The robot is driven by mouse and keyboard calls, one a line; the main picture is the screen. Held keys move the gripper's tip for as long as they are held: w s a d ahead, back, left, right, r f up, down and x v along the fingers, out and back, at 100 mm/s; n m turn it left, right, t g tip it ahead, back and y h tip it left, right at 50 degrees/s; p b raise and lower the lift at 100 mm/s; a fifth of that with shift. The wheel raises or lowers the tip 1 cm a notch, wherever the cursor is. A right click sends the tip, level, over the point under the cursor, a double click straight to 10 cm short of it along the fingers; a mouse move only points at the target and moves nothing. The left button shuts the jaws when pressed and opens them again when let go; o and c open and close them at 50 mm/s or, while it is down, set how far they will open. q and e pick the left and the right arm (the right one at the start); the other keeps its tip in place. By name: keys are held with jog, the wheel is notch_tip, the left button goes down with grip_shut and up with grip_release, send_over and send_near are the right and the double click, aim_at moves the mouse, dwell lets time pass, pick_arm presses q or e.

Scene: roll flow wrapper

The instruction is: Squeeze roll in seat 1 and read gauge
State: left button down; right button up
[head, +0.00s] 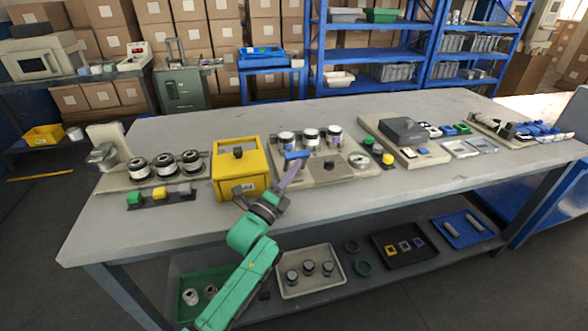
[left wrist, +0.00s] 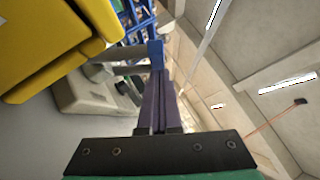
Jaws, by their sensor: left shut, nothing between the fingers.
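My left gripper (head: 297,157) is above the middle station beside the yellow box. Its purple fingers are shut together, with blue at the tips. The left wrist view shows the shut fingers (left wrist: 157,85), with nothing between them. Three rolls stand in a row at the back of the middle station: a left one (head: 287,141), a middle one (head: 311,137) and a right one (head: 334,135). The left station holds three black-rimmed rolls (head: 164,165). A small round disc (head: 360,160) may be a gauge; no reading is legible. Seat numbers are not legible. My right gripper is not in view.
The yellow box (head: 228,168) stands just left of my left gripper; its yellow side fills the upper left of the wrist view (left wrist: 55,45). Coloured buttons (head: 160,195) line the left front. A dark grey device (head: 403,130) stands to the right. The table's front strip (head: 400,205) is clear.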

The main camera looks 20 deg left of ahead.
pick_arm(q)
jog(key=shift+r, duration=0.1)
jog(key=w+a+r+n+g+p, duration=0.1)
jog(key=n+p, duration=0.1)
jog(key=p, duration=0.2)
jog(key=w+r+n+g+y+p, duration=0.1)
jog(key=n+g+p, duration=0.1)
jog(key=p, duration=0.3)
jog(key=w+a+r+n+g+y+p, duration=0.1)
jog(key=w+r+p, duration=0.1)
jog(key=p, duration=0.3)
jog(key=shift+a+n, duration=0.3)
jog(key=shift+n, duration=0.1)
jog(key=shift+w+a+g+p, duration=0.2)
jog(key=shift+g+p, duration=0.1)
jog(key=shift+g, duration=0.2)
jog(key=shift+w+a+f+n+g+p, duration=0.1)
jog(key=shift+w+a+n+g+p, duration=0.2)
jog(key=shift+w+n+g, duration=0.25)
jog(key=shift+w+a+f, duration=0.1)
jog(key=shift+w+f, duration=0.05)
jog(key=shift+w, duration=0.1)
